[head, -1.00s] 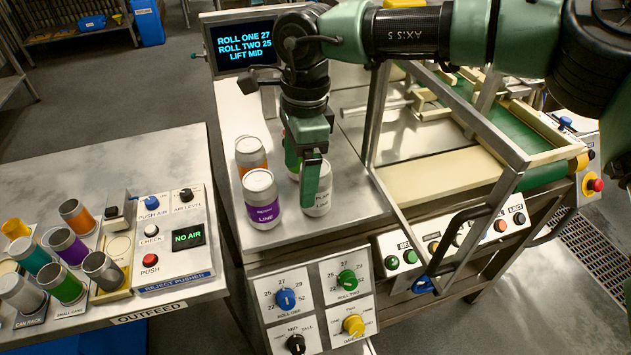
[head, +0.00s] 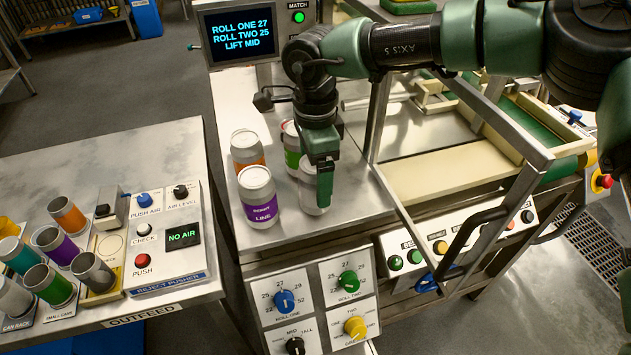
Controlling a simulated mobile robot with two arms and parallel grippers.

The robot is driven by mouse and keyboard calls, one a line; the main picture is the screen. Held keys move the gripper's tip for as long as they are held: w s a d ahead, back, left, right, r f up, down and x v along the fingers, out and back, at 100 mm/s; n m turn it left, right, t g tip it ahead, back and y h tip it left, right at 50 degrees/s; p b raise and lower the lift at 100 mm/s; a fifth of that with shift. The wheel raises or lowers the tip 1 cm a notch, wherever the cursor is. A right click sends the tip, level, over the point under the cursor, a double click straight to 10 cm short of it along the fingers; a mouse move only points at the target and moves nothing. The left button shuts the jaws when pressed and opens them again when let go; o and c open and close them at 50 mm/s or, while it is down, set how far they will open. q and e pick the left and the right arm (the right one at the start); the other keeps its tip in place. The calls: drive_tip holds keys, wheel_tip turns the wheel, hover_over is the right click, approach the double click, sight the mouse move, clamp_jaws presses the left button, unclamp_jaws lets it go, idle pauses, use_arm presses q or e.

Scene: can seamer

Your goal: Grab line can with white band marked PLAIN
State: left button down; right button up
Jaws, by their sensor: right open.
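The can with the white band (head: 308,192) stands upright on the steel machine table at the front right of a cluster of line cans. My right gripper (head: 318,180) points down at it, jaws open. One finger covers the can's right side and hides its band lettering; the other finger is not clearly visible. I cannot tell if a finger touches the can. A purple-banded can (head: 260,196) marked LINE stands to its left. An orange-banded can (head: 246,152) and a green-banded can (head: 291,152) stand behind. My left gripper is out of view.
A slanted metal guard frame (head: 450,225) stands right of the cans. A screen (head: 240,37) reads ROLL ONE 27, ROLL TWO 25, LIFT MID. The dial panel (head: 318,302) is below the cans. The outfeed table (head: 110,170) at left holds racked coloured cans.

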drive_tip(key=shift+w+f, duration=0.1)
drive_tip(key=shift+f, duration=1.5)
drive_tip(key=c, duration=1.7)
drive_tip(key=shift+r, duration=0.1)
clamp_jaws()
drive_tip(key=shift+r, duration=0.1)
